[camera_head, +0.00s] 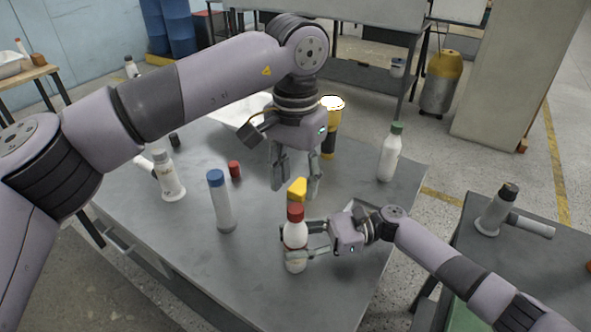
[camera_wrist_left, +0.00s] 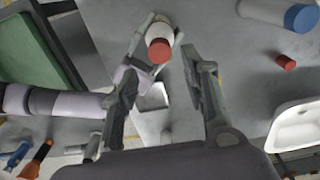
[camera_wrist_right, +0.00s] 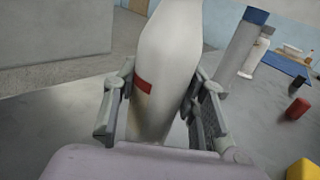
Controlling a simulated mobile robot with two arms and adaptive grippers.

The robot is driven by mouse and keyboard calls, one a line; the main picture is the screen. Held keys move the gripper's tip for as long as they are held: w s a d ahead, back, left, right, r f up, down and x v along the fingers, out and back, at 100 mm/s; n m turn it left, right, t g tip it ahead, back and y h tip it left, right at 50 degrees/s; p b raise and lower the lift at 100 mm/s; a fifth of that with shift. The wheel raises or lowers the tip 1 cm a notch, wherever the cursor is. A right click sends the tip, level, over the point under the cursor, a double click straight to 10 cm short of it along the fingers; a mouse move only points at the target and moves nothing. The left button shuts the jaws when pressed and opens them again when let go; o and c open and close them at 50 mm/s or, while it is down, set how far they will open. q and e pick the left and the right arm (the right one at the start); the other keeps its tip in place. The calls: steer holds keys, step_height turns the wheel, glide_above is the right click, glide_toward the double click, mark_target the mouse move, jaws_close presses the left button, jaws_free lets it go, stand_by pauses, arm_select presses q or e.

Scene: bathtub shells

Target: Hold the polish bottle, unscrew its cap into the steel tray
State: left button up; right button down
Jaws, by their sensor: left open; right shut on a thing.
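The polish bottle (camera_head: 294,262) is white with a red cap (camera_head: 295,213) and stands upright near the table's front. My right gripper (camera_head: 288,243) is shut around its body; the right wrist view shows the bottle (camera_wrist_right: 168,55) between both fingers. My left gripper (camera_head: 296,191) is open and empty, pointing down above and behind the bottle. In the left wrist view the red cap (camera_wrist_left: 159,51) appears between its spread fingers, not touched. A small square grey tray (camera_wrist_left: 153,98), apparently the steel tray, lies beside my right gripper; my right wrist mostly hides it in the head view.
A blue-capped bottle (camera_head: 222,205), a loose red cap (camera_head: 234,169) and a white bottle (camera_head: 170,180) stand to the left. A yellow object (camera_head: 298,186) lies behind the bottle. A green-capped bottle (camera_head: 390,155) is at the right. A white basin (camera_wrist_left: 298,127) lies at the back.

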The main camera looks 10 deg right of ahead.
mark_target(295, 208)
arm_select(q)
steer(key=shift+f, duration=3.2)
steer(key=shift+c, duration=0.5)
jaws_close()
